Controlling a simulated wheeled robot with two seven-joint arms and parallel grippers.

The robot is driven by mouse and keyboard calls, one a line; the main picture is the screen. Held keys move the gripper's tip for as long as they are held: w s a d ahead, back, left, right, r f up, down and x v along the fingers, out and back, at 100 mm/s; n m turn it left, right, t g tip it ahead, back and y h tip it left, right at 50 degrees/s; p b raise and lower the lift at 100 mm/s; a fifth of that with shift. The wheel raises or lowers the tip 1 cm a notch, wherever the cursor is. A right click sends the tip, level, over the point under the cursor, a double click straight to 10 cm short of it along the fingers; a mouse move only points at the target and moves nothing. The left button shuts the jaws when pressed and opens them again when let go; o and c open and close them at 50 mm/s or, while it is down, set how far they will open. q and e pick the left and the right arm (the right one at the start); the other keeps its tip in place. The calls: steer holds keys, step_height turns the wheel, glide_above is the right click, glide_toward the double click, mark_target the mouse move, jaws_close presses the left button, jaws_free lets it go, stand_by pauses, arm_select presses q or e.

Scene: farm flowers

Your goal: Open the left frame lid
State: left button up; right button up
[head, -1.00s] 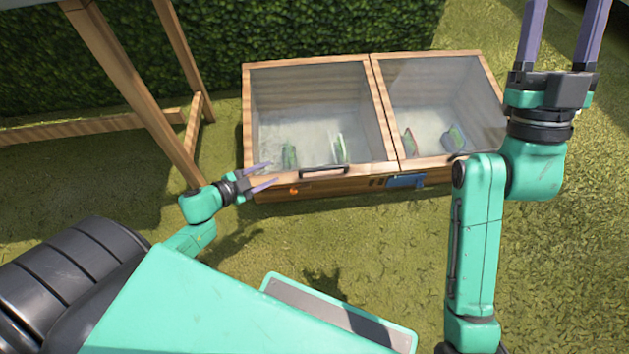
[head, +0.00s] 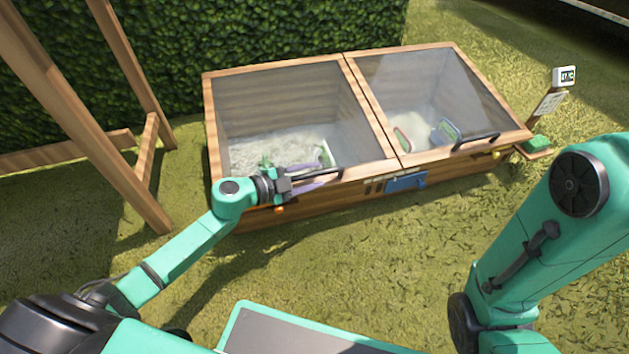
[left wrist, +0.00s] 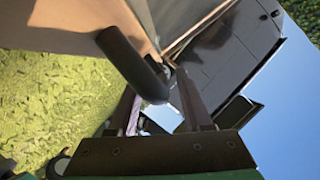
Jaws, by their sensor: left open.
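The left frame lid (head: 208,125) is a glazed panel with a wooden border, lying shut on the wooden cold frame. Its dark bar handle (head: 333,171) sits at the front edge, partly hidden by my gripper. My left gripper (head: 310,182) is open at that handle, its purple fingers pointing right across the lid's front. In the left wrist view, the thick black handle (left wrist: 133,62) reaches down toward the space between the fingers; I cannot tell whether it lies fully between them. My right gripper is out of view; only its arm shows at right.
The right lid (head: 366,88) is shut, with its own black handle (head: 476,142). A blue plate (head: 405,182) is on the frame's front. A small signpost (head: 550,103) stands at right.

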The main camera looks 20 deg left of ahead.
arm_select(q)
steer(key=shift+w+d+f, duration=0.1)
steer(key=shift+w+d, duration=0.25)
steer(key=shift+w, duration=0.05)
jaws_close()
steer(key=shift+f, duration=0.1)
stand_by(1.1)
